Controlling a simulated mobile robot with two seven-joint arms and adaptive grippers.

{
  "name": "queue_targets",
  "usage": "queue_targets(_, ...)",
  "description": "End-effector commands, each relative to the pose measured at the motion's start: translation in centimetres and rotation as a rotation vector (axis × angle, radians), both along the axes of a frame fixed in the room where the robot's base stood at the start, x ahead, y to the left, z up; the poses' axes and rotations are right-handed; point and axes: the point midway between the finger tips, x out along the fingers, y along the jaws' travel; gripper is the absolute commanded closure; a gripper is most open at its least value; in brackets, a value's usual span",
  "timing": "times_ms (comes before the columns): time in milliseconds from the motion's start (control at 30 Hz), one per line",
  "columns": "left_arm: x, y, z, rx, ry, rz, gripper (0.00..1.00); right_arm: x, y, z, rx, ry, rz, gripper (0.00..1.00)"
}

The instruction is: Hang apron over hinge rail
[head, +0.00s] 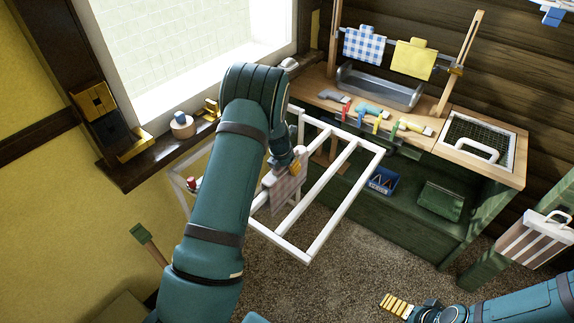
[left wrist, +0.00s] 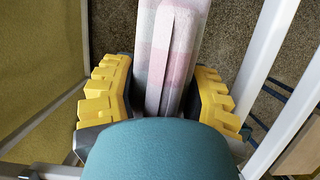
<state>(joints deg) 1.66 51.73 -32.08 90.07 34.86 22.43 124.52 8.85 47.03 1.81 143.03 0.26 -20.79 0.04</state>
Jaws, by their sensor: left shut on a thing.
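A pale pink and grey checked apron (left wrist: 168,50) is between the yellow fingers of my left gripper (left wrist: 163,88), which is shut on it. In the head view the apron (head: 281,196) hangs down from the left gripper (head: 293,165), over the white rack (head: 318,184) with several rails. My left arm hides the rack's left part. I cannot tell which rail is the hinge rail or whether the apron touches one. My right gripper (head: 394,304), with yellow ribbed fingers, is low at the right, apart from the rack; its opening is unclear.
A green and wood bench (head: 395,215) stands behind the rack with several tools on it. A blue checked cloth (head: 364,47) and a yellow cloth (head: 414,61) hang above it. A window sill (head: 155,163) is at the left. Carpet (head: 340,275) lies clear below.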

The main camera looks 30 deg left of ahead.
Motion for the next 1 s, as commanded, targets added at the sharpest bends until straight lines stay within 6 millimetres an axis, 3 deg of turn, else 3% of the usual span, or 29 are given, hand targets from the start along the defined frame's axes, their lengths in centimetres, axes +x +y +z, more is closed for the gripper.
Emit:
queue_targets(500,0.0,0.0,-2.4,0.001,-0.001,0.000,0.95,0.0,0.0,-1.5,0.000,0.000,0.000,0.01)
queue_targets(833,0.0,0.0,-2.6,0.001,-0.001,0.000,0.95,0.0,0.0,-1.5,0.000,0.000,0.000,0.01)
queue_targets(867,0.0,0.0,-2.6,0.001,-0.001,0.000,0.39,0.0,0.0,-1.5,0.000,0.000,0.000,0.01)
queue_targets(900,0.0,0.0,-2.6,0.001,-0.001,0.000,0.25,0.0,0.0,-1.5,0.000,0.000,0.000,0.01)
queue_targets(933,0.0,0.0,-2.6,0.001,-0.001,0.000,0.17,0.0,0.0,-1.5,0.000,0.000,0.000,0.01)
queue_targets(1000,0.0,0.0,-2.6,0.001,-0.001,0.000,0.17,0.0,0.0,-1.5,0.000,0.000,0.000,0.01)
